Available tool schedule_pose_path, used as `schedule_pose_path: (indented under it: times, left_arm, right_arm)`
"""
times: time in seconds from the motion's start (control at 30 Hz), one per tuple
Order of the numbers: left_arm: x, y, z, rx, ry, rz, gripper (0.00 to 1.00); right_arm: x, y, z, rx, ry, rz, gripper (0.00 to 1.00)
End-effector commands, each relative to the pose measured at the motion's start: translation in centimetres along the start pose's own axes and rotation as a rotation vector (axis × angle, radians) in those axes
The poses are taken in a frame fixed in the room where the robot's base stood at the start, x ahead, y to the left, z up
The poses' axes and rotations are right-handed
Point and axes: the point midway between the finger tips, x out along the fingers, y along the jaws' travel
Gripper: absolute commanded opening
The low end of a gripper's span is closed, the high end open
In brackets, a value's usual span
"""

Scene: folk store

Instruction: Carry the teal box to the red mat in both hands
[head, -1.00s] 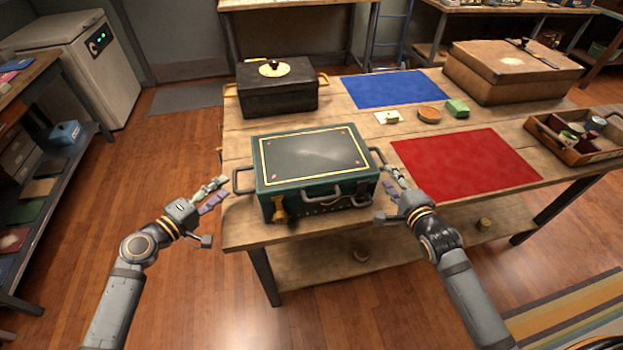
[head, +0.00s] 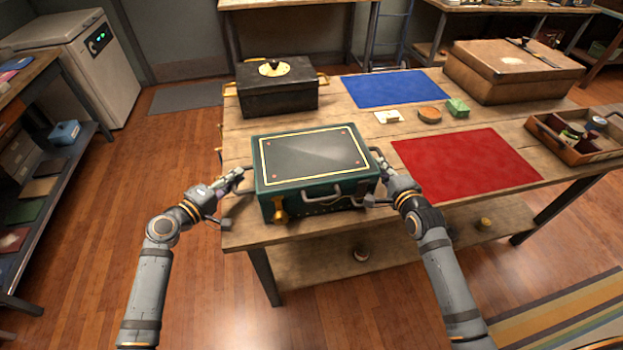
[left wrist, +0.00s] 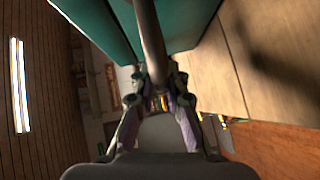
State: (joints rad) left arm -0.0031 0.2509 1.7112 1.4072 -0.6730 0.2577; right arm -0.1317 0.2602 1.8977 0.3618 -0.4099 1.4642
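The teal box (head: 310,163), with a dark gold-edged lid, sits level at the front left of the wooden table. My left gripper (head: 236,178) is at the box's left side handle with its fingers closed around it. In the left wrist view the handle bar (left wrist: 150,40) runs between the fingers (left wrist: 158,82), below the box's teal wall (left wrist: 185,22). My right gripper (head: 384,168) is at the right side handle, its fingers close together there and partly hidden. The red mat (head: 466,165) lies flat and empty to the right of the box.
A black box (head: 277,98) stands behind the teal box. A blue mat (head: 394,88), a small green block (head: 457,108), a round orange-brown dish (head: 429,115) and a small pale card (head: 388,117) lie behind. A brown case (head: 510,75) and an open tray (head: 578,152) are at right.

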Motion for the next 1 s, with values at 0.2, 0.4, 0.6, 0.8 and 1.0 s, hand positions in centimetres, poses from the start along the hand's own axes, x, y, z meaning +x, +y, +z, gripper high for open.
schedule_pose_path:
  times: [0.2, 0.4, 0.6, 0.8, 1.0]
  left_arm:
    - [0.0, -0.1, 0.0, 0.000, 0.001, -0.002, 0.00]
    - [0.0, -0.1, 0.0, 0.000, 0.001, -0.002, 0.00]
    - [0.0, 0.1, -0.1, 0.001, 0.002, 0.001, 0.00]
    - [-0.1, 1.0, -0.2, 0.001, 0.003, 0.000, 0.00]
    - [-0.5, 3.2, -0.6, 0.002, 0.004, 0.001, 0.00]
  right_arm:
    - [0.0, 0.1, 0.0, -0.001, 0.001, 0.002, 0.00]
    - [0.0, 0.1, 0.0, -0.001, 0.001, 0.002, 0.00]
    - [0.0, -0.2, 0.0, -0.002, 0.001, -0.004, 0.00]
    - [-0.2, -1.1, 0.0, -0.002, 0.001, -0.003, 0.00]
    - [-0.7, -3.3, -0.1, -0.003, 0.001, -0.004, 0.00]
